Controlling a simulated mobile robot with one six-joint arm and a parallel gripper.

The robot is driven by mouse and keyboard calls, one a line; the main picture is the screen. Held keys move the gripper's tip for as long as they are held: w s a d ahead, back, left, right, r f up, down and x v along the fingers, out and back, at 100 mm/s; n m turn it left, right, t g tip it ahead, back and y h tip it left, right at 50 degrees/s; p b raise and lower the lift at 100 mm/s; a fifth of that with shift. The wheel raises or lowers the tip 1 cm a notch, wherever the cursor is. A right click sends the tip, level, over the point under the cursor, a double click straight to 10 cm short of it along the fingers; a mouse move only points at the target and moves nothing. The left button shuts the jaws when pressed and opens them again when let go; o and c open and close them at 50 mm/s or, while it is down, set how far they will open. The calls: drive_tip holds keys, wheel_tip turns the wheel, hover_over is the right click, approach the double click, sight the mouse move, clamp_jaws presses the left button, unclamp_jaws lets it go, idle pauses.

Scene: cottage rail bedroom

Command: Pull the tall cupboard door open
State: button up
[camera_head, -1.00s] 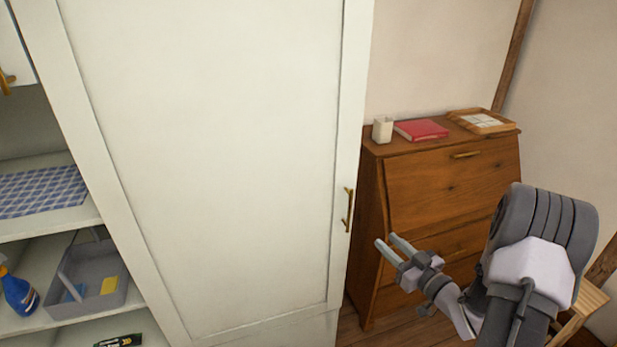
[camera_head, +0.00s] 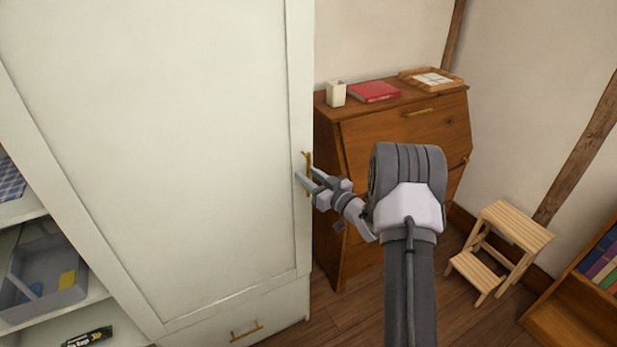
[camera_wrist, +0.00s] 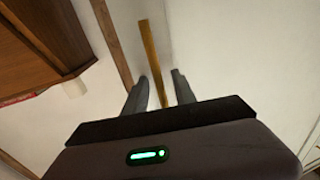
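The tall cupboard door (camera_head: 150,150) is a large white panel and looks shut. Its slim brass handle (camera_head: 306,157) stands upright near the door's right edge. My gripper (camera_head: 307,176) is at the handle in the head view, its fingers pointing at the door. In the wrist view the handle (camera_wrist: 149,45) runs like a gold bar into the gap between the two fingers of my gripper (camera_wrist: 160,85). The fingers are apart, with clear space on both sides of the bar. Part of the handle is hidden behind the fingers in the head view.
A wooden bureau (camera_head: 400,140) stands just right of the cupboard, with a white cup (camera_head: 336,94), a red book (camera_head: 374,92) and a tray (camera_head: 432,79) on top. A step stool (camera_head: 515,225) is further right. A drawer (camera_head: 245,329) lies below the door. Some floor (camera_head: 375,305) is free.

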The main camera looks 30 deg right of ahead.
clamp_jaws()
idle(1.4)
